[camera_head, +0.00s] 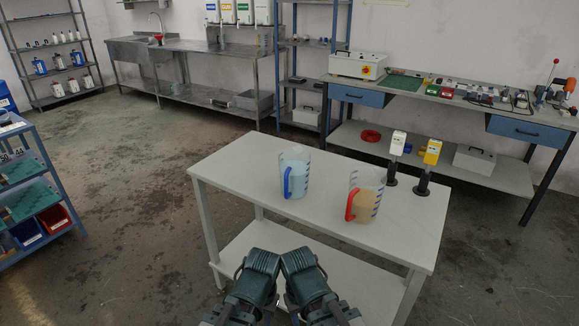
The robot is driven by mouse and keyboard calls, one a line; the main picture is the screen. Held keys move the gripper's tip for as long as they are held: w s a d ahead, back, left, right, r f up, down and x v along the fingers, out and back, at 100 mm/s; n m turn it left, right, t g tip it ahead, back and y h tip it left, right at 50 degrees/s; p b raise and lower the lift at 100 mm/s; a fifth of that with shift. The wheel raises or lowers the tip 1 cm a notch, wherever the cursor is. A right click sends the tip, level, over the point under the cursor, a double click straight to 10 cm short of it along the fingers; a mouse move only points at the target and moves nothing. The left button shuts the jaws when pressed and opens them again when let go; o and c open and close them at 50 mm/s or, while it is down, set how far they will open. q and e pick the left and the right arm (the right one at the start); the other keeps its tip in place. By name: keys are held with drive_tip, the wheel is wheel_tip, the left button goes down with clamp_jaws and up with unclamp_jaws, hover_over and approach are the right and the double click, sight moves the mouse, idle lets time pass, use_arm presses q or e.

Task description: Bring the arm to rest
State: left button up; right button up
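My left gripper (262,262) and my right gripper (299,262) are side by side at the bottom middle, in front of the white table's near edge. Their dark housings lean toward each other and look close to touching. Their fingers do not show clearly, so I cannot tell if they are open or shut. Nothing is seen held in either. On the white table (237,172) stand a clear jug with a blue handle (297,172) and bluish liquid, and a clear jug with a red handle (366,195) and tan liquid. Both jugs are upright and apart from the grippers.
Two dark-based meters, one white-topped (398,143) and one yellow-topped (432,152), stand at the table's right end. A workbench (460,100) is behind, a steel sink counter (190,62) at the back, a blue shelf cart (30,190) at left. The left floor is clear.

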wheel_tip(320, 180, up, 16)
drive_tip(key=p, duration=1.4)
drive_tip(key=shift+d, duration=0.1)
